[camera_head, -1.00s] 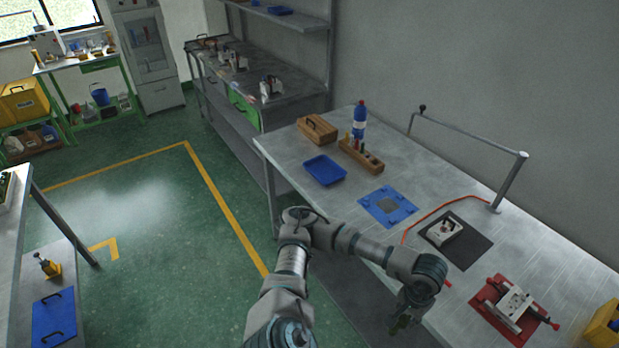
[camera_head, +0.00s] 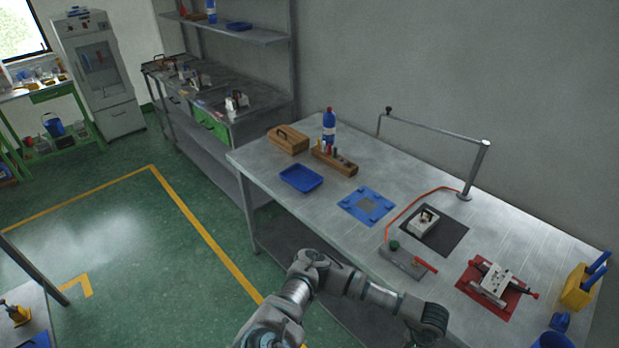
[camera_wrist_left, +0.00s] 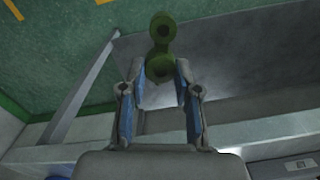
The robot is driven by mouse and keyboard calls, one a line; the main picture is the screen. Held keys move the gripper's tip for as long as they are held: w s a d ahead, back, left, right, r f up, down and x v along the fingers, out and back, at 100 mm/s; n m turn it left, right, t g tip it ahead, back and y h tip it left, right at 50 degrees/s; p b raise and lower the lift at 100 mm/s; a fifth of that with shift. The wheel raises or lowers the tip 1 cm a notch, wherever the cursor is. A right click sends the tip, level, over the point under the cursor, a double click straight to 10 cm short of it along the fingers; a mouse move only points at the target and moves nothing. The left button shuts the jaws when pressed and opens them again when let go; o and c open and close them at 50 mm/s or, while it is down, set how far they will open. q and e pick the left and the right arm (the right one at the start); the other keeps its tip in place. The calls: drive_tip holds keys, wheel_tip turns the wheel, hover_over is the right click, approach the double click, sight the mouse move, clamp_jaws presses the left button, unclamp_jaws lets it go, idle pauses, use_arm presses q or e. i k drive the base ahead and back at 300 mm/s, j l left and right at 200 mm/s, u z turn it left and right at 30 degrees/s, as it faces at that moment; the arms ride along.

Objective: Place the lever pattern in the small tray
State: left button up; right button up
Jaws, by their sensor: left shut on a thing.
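The lever pattern (camera_wrist_left: 162,40) is a dark green piece with two rounded ends, each with a hole. My left gripper (camera_wrist_left: 162,78) is shut on its nearer end in the left wrist view, and the far end sticks out beyond the fingertips. In the head view my left arm reaches along the table's front edge; its gripper and the pattern are cut off at the bottom. A small blue tray (camera_head: 301,179) lies on the table's left part, and it looks empty. My right gripper is not in view.
On the metal table (camera_head: 330,208) are a wooden box (camera_head: 288,140), a wooden rack (camera_head: 333,162) with a blue bottle behind, a blue mat (camera_head: 352,208), a grey device (camera_head: 402,262), a white mould on a black mat and a red fixture (camera_head: 493,283).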

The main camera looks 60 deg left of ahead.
sight(300, 179)
drive_tip(key=j, duration=0.4)
drive_tip(key=k+j+z, duration=0.1)
drive_tip(key=j, duration=0.3)
drive_tip(key=k+j, duration=0.15)
drive_tip(key=j, duration=0.25)
drive_tip(key=j+z, duration=0.1)
drive_tip(key=j, duration=0.3)
drive_tip(key=k+j, duration=0.15)
drive_tip(key=j, duration=0.25)
drive_tip(key=k+j+z, duration=0.1)
drive_tip(key=j, duration=0.3)
